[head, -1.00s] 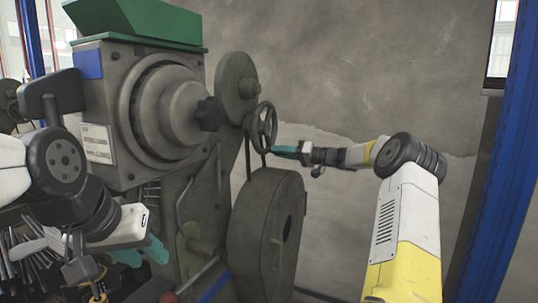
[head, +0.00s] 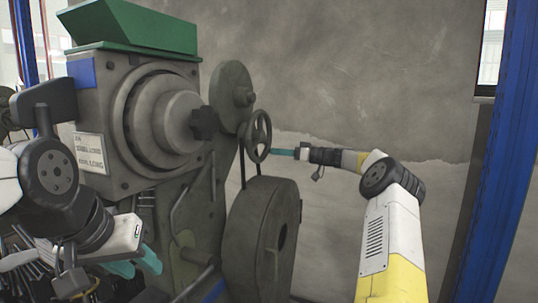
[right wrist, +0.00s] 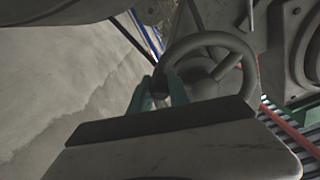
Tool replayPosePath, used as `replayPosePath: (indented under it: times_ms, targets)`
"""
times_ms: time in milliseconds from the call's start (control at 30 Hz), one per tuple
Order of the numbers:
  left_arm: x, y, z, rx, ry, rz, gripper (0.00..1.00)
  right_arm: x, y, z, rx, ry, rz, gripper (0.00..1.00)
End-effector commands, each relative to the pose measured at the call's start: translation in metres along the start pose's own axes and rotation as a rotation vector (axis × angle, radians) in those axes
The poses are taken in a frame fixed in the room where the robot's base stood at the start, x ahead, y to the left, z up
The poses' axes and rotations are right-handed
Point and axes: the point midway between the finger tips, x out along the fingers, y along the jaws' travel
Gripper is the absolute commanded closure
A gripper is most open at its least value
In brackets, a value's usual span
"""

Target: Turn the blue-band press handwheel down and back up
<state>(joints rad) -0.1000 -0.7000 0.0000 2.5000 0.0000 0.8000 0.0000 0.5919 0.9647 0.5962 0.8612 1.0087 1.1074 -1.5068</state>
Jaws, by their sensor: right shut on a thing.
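The grey-green press (head: 150,110) with a blue patch (head: 81,72) on its upper left corner stands at the left. Its small spoked handwheel (head: 258,137) is on the right side, above a large dark flywheel (head: 262,230). My right gripper (head: 280,152) reaches the handwheel from the right. In the right wrist view its teal fingers (right wrist: 160,90) are closed on a dark part, seemingly the grip, at the rim of the handwheel (right wrist: 215,65). My left gripper (head: 138,264) hangs low in front of the press, its teal fingers apart and holding nothing visible.
A grey wall (head: 380,80) stands behind, with clear space around my right arm. A blue post (head: 495,150) rises at the far right. A green hopper (head: 130,25) tops the press. Several dark rods lie at the lower left.

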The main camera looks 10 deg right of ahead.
Motion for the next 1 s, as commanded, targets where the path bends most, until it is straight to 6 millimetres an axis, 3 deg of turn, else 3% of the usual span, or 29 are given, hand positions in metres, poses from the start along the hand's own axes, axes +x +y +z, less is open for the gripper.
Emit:
replayPosePath:
  times_ms: [333,367,467,800,1000]
  targets:
    - [0.000,0.000,0.000,0.000,0.000,0.000,0.64,-0.001,0.001,-0.001,-0.002,0.001,0.004,1.00]
    - [0.000,0.000,0.000,0.000,0.000,0.000,0.64,-0.001,0.001,-0.001,-0.002,0.001,0.004,0.76]
    - [0.000,0.000,0.000,0.000,0.000,0.000,0.64,-0.001,0.001,-0.001,-0.002,0.001,0.004,0.57]
    - [0.000,0.000,0.000,0.000,0.000,0.000,0.64,-0.002,0.001,-0.001,-0.002,0.001,0.002,0.57]
    - [0.000,0.000,0.000,0.000,0.000,0.000,0.64,-0.029,0.002,-0.001,-0.002,0.001,0.006,0.57]
